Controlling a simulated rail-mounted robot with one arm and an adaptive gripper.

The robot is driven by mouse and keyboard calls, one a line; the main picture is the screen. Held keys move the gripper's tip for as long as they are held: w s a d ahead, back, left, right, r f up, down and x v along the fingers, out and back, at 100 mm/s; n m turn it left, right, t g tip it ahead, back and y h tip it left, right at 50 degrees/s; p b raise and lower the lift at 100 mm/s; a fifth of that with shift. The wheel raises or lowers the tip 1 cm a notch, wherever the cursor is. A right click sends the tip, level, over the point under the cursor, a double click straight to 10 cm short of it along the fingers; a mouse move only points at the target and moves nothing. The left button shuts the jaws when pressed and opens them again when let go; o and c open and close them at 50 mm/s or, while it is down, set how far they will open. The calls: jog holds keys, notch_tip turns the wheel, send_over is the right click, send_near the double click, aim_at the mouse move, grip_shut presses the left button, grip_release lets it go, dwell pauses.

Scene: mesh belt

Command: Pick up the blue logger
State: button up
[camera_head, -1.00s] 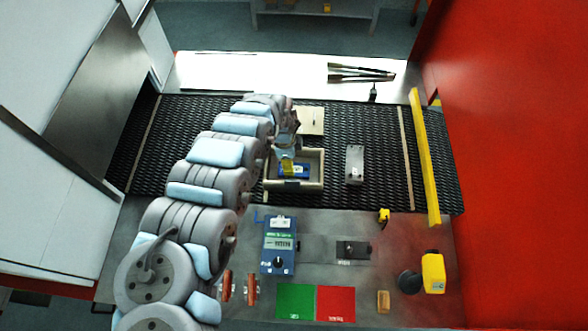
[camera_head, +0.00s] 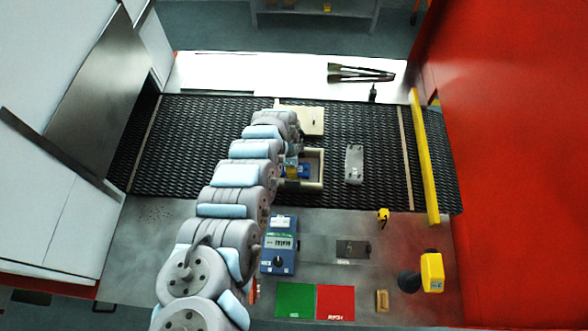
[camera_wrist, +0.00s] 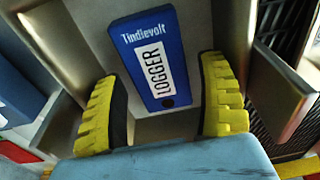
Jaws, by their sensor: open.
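In the head view the logger (camera_head: 304,171) shows in part beside my arm, inside the tan box (camera_head: 317,184) on the mesh belt. My gripper (camera_wrist: 160,108) is open, with one yellow ribbed finger on each side of the logger's lower end. Both fingers look apart from it. In the head view my wrist hides the left part of the box, and a yellow fingertip (camera_head: 291,172) shows.
The dark mesh belt (camera_head: 200,150) runs left to right. A pale lid (camera_head: 312,121) lies behind the box and a grey metal block (camera_head: 354,164) to its right. A blue meter (camera_head: 279,246) and green (camera_head: 295,300) and red (camera_head: 335,302) squares are on the front bench.

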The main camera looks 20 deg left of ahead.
jog(key=shift+s+d+f, duration=0.1)
jog(key=shift+f, duration=0.65)
jog(key=c, duration=1)
jog(key=shift+r, duration=0.2)
